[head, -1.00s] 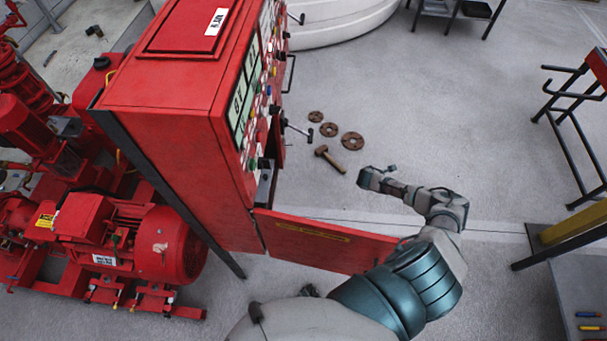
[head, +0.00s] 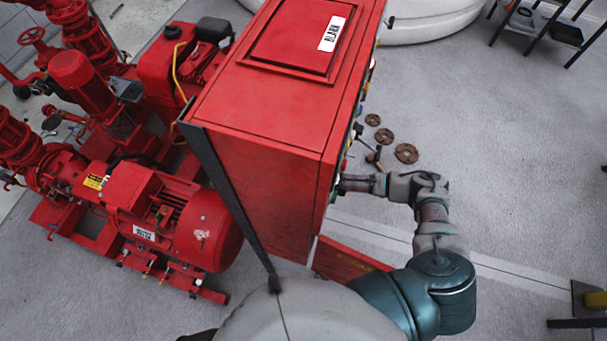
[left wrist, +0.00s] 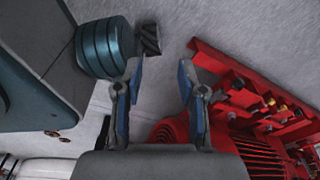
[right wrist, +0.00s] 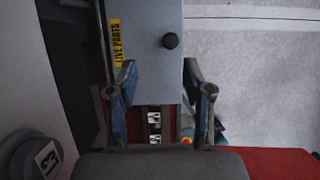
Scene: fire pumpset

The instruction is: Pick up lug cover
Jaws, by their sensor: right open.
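My left gripper (left wrist: 161,66) is open and empty above the floor near red pump equipment.
The tall red cabinet (head: 265,180) fills the head view's centre, with its lower door (head: 345,262) swung out. A red motor (head: 195,230) stands to its left. Several brown discs (head: 406,153) lie on the floor beyond my right arm.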

